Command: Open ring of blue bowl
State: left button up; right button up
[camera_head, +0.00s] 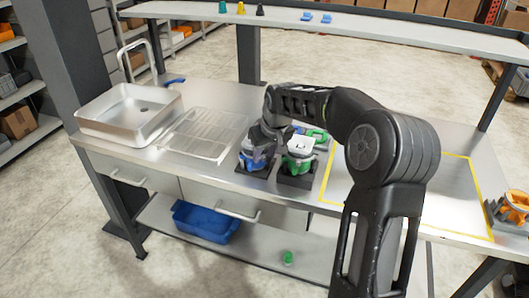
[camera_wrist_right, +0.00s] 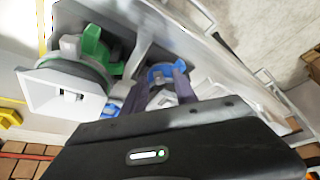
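The blue bowl (camera_head: 257,163) sits in a dark square base on the steel bench, largely hidden in the head view by my right gripper (camera_head: 268,136), which is over it. In the right wrist view its blue ring (camera_wrist_right: 160,70) shows beyond and between the two dark fingers of my right gripper (camera_wrist_right: 163,80). The fingers stand apart, with a grey-white part between them. I cannot tell whether either finger touches the ring. My left gripper is in neither view.
A green dispenser with a white top (camera_head: 299,147) stands close to the right of the blue bowl; it also shows in the wrist view (camera_wrist_right: 75,85). A wire rack (camera_head: 205,133) and a sink (camera_head: 130,110) lie left. An orange dispenser (camera_head: 514,206) stands far right. The yellow-outlined area is partly behind my arm.

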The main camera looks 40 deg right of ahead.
jog(key=shift+c, duration=0.4)
grip_shut()
jog(key=shift+d+n+y, duration=0.3)
jog(key=shift+d+n, duration=0.15)
jog(key=shift+n, duration=0.45)
jog(key=shift+o, duration=0.4)
grip_release()
jog(key=shift+a, duration=0.1)
